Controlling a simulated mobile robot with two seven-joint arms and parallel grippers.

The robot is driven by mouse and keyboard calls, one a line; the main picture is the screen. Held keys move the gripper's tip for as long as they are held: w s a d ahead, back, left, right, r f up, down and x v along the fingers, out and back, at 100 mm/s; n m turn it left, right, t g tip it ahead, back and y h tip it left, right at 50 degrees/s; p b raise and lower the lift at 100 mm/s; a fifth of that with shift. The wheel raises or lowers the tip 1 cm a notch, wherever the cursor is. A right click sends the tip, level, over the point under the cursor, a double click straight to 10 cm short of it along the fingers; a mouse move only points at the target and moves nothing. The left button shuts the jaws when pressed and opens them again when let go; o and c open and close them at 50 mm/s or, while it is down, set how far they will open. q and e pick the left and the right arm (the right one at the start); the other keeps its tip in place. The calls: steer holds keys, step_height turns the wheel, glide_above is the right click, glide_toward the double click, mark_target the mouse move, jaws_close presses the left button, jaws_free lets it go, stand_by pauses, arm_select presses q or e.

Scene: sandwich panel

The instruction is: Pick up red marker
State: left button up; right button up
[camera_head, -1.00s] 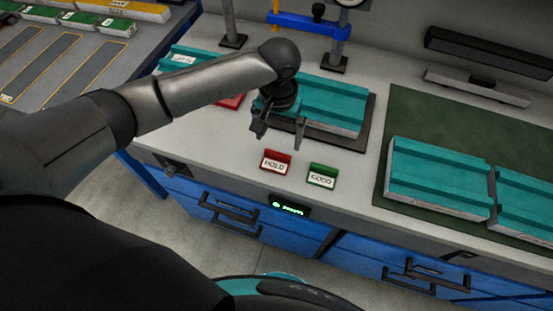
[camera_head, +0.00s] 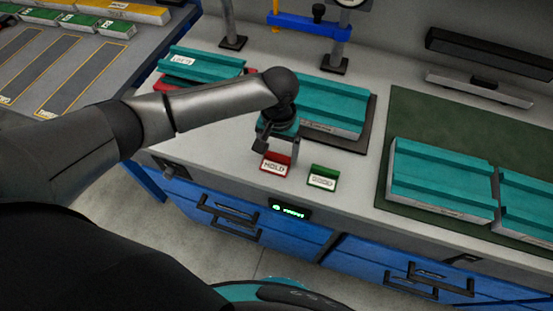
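The red marker (camera_head: 275,167), a small tent-shaped block labelled HOLD, stands on the grey worktop near its front edge. My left gripper (camera_head: 277,154) is right over it, pointing down. Its two fingers are apart, one on the left and one on the right of the marker's upper part. I cannot tell whether they touch it. The marker still rests on the worktop as far as I can see. My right gripper is not in view.
A green marker (camera_head: 322,178) stands just right of the red one. A teal panel (camera_head: 334,108) lies on a dark plate behind the gripper. Another teal panel (camera_head: 205,62) lies at left. More teal panels (camera_head: 443,177) lie on a green mat (camera_head: 397,112) at right.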

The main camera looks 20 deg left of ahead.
arm_select(q)
steer(key=c, duration=0.7)
steer(key=shift+r, duration=0.15)
